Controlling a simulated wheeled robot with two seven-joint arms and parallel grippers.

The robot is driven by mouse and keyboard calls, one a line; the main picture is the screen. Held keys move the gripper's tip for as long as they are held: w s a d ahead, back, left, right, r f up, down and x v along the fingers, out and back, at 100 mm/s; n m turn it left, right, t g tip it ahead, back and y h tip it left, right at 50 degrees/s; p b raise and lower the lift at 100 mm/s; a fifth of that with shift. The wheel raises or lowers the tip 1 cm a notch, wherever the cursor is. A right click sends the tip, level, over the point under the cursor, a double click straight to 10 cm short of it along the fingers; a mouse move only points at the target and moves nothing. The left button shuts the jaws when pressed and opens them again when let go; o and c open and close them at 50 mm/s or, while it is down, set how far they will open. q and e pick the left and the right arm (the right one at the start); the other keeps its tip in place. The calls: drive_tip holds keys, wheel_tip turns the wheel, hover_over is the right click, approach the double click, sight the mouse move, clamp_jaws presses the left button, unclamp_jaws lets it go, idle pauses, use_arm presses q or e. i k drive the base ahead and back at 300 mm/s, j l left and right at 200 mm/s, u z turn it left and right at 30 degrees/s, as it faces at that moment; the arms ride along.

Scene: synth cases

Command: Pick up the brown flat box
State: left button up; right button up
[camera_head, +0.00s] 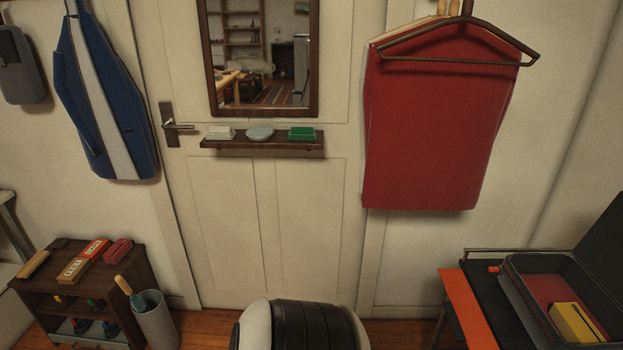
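A brown flat box (73,271) with pale markings on its top lies on the dark wooden shelf unit (120,268) at the lower left. It sits near the front of the top board, just in front of a red-orange box with a white label (94,250). A darker red block (118,252) lies to its right, and a long tan object (33,264) lies to its left at the board's edge. Neither of my grippers is in view.
A grey bin (155,318) with a green-and-tan handled object stands right of the shelf unit. An open case (522,290) with a yellow box (577,323) is at the lower right. A small wall shelf (262,144) hangs below the mirror.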

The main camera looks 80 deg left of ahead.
sight(78, 267)
drive_tip(key=u, duration=4.2)
drive_tip(key=i+j+z, duration=0.1)
drive_tip(key=z, duration=0.4)
drive_tip(key=i+j+z, duration=0.1)
drive_tip(key=z, duration=0.4)
drive_tip(key=j+z, duration=0.15)
drive_tip(key=z, duration=0.35)
drive_tip(key=i+j+z, duration=0.1)
drive_tip(key=j+z, duration=0.15)
drive_tip(key=j, duration=0.5)
drive_tip(key=j+z, duration=0.3)
drive_tip(key=j, duration=0.45)
drive_tip(key=j+z, duration=0.25)
drive_tip(key=j, duration=0.55)
drive_tip(key=k+j+z, duration=0.1)
drive_tip(key=j+z, duration=0.2)
drive_tip(key=j, duration=0.45)
